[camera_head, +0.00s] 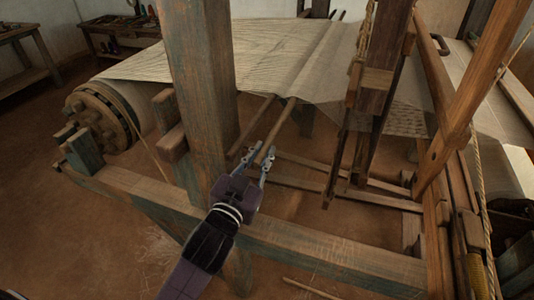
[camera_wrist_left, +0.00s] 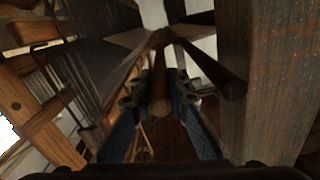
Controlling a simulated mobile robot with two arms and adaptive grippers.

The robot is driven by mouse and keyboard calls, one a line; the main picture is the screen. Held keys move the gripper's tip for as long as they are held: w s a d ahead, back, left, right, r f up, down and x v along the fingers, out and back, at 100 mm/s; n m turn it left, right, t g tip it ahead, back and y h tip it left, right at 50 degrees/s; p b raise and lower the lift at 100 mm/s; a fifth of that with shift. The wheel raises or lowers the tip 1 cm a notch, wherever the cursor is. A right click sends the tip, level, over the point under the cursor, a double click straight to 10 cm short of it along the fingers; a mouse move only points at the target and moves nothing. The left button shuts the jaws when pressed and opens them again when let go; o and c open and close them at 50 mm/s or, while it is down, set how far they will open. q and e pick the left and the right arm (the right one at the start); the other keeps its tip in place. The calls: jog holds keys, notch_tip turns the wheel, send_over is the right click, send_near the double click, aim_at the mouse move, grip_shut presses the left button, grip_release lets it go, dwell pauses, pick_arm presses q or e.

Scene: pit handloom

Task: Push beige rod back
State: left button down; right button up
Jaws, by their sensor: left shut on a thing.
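The beige rod (camera_head: 281,125) slants from under the stretched cloth down toward the front of the loom. My left gripper (camera_head: 265,158) reaches in past the thick post and is shut on the rod's near end. In the left wrist view the rod (camera_wrist_left: 159,88) lies lengthwise between the two fingers (camera_wrist_left: 157,90), with its round end toward the camera. Its far end is hidden under the cloth in the head view. My right gripper is not in view.
A darker rod (camera_head: 250,127) runs beside the beige one, on its left. The thick post (camera_head: 203,90) stands close left of my gripper. The lower beam (camera_head: 300,243) crosses below. Cloth (camera_head: 270,60) spans above, and hanging wooden parts (camera_head: 371,85) stand to the right.

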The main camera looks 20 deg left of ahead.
pick_arm(q)
jog(key=shift+a, duration=1)
jog(key=c, duration=1.8)
grip_release()
jog(key=shift+a, duration=0.1)
jog(key=shift+c, duration=0.2)
